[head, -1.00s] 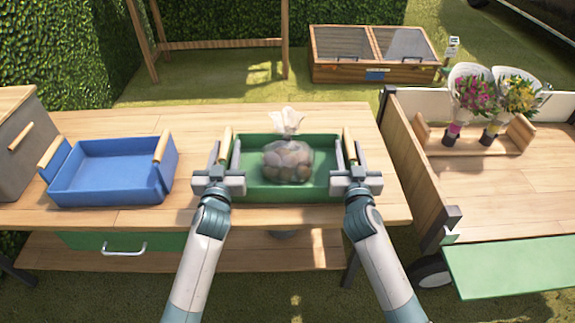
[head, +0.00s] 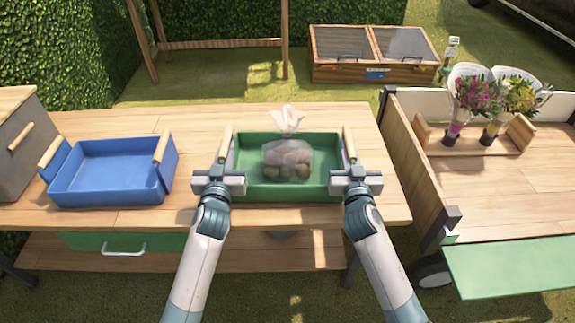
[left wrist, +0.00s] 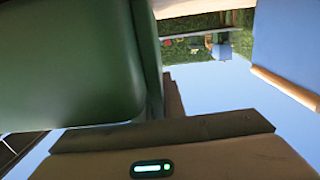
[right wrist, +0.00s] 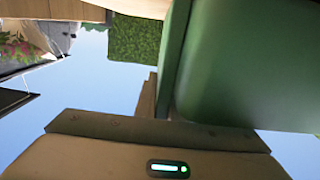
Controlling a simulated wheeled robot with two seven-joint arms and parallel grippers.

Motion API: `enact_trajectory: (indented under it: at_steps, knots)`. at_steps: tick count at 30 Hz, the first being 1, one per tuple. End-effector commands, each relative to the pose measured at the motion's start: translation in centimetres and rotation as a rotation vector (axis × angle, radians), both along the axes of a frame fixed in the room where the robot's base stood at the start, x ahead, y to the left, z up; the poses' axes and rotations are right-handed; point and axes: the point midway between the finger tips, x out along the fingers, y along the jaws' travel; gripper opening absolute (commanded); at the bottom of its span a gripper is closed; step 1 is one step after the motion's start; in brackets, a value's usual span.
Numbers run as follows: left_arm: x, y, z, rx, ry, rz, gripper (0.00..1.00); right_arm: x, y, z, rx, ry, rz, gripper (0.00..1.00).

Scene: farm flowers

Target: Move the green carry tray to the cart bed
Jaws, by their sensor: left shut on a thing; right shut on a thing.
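The green carry tray (head: 240,157) is on the wooden table, with a clear bag of round brown items (head: 287,160) in it. My left gripper (head: 223,160) is shut on the tray's left wooden handle, and my right gripper (head: 350,160) is shut on its right handle. The tray's green wall fills much of the left wrist view (left wrist: 75,65) and the right wrist view (right wrist: 240,65). The fingertips are mostly hidden by the grippers' own bodies. The cart bed (head: 500,205) is to the right of the table, with pale wooden boards.
A blue tray (head: 105,195) is left of the green tray, beside a grey-brown box (head: 30,150). The cart's wooden side wall (head: 415,165) stands between table and bed. A wooden holder with two bouquets (head: 475,143) is at the bed's back; the bed's front is clear.

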Motion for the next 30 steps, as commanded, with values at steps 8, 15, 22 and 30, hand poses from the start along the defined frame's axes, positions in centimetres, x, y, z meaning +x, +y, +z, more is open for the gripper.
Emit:
enact_trajectory:
  at_steps: [8,15,22,30]
  knots:
    - [0.0,-0.1,1.6,-0.004,-0.004,-0.002,0.0,0.0,0.0,1.4,-0.003,-0.001,0.0,0.0]
    - [0.0,-0.1,3.3,-0.004,-0.004,-0.002,0.0,0.0,0.0,3.1,-0.003,0.0,0.0,0.0]
    - [0.0,-0.1,4.6,-0.005,-0.004,-0.003,0.0,0.0,0.0,4.4,-0.003,0.0,0.0,0.0]
    - [0.0,-0.1,5.2,-0.005,-0.005,-0.003,0.0,0.0,0.0,4.9,-0.003,0.001,-0.001,0.0]
